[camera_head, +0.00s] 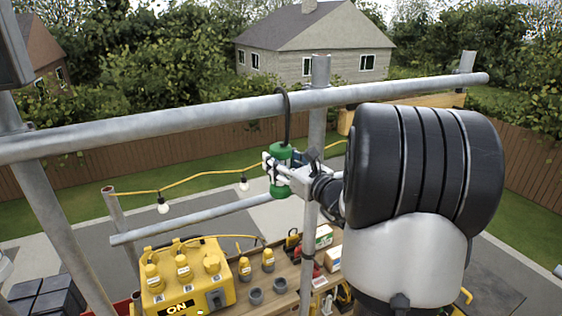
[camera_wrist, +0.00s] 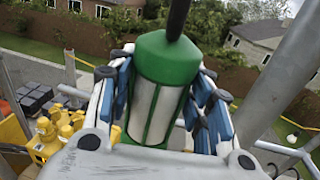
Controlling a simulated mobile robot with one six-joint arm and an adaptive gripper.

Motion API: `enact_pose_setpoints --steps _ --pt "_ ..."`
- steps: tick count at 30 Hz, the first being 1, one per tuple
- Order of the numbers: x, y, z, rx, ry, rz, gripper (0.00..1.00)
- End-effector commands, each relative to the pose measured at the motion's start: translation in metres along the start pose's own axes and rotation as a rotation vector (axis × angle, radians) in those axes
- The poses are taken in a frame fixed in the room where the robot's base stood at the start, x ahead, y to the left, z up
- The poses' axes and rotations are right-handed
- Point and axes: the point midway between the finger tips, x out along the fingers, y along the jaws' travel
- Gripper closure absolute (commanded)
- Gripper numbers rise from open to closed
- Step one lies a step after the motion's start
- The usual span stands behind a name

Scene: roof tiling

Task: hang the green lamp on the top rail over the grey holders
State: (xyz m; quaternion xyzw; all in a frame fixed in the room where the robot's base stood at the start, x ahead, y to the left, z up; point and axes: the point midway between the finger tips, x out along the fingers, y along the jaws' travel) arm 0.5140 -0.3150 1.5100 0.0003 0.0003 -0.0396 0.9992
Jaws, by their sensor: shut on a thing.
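The green lamp (camera_head: 281,158) has a green top and base and a pale middle, with a dark hook (camera_head: 287,112) rising from its top. My gripper (camera_head: 277,170) is shut around the lamp's body. In the wrist view, the blue-padded fingers of my gripper (camera_wrist: 161,92) press both sides of the lamp (camera_wrist: 168,48). The lamp hangs upright just below the top rail (camera_head: 180,122). The hook's curved top shows at the rail's upper edge, apparently looped over it; I cannot tell whether it rests there. The grey holders (camera_head: 280,285) stand on the wooden bench below.
An upright post (camera_head: 317,130) stands just right of the lamp. A lower rail (camera_head: 200,220) and a yellow cable with bulbs (camera_head: 163,206) run behind. A yellow power box (camera_head: 188,280) and yellow-capped bottles (camera_head: 268,260) stand on the bench (camera_head: 265,307). The rail left of the hook is clear.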

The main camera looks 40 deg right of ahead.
Motion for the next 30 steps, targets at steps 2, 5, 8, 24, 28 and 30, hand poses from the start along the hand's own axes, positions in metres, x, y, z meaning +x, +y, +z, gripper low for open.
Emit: enact_pose_setpoints --steps 2,5,8,24,28,30 --pt "0.0001 -0.0001 0.0006 -0.002 -0.005 0.000 0.98" --pt "0.0001 -0.0001 0.0005 -0.002 -0.005 0.000 0.98" --pt "0.0001 -0.0001 0.0007 -0.002 -0.005 0.000 0.98" --pt "0.0000 0.0000 -0.0010 0.000 -0.001 0.000 0.31" --pt "0.0000 0.0000 -0.0013 0.000 -0.001 0.000 0.31" --pt "-0.0003 0.0001 -0.0033 0.002 0.004 0.000 0.31"
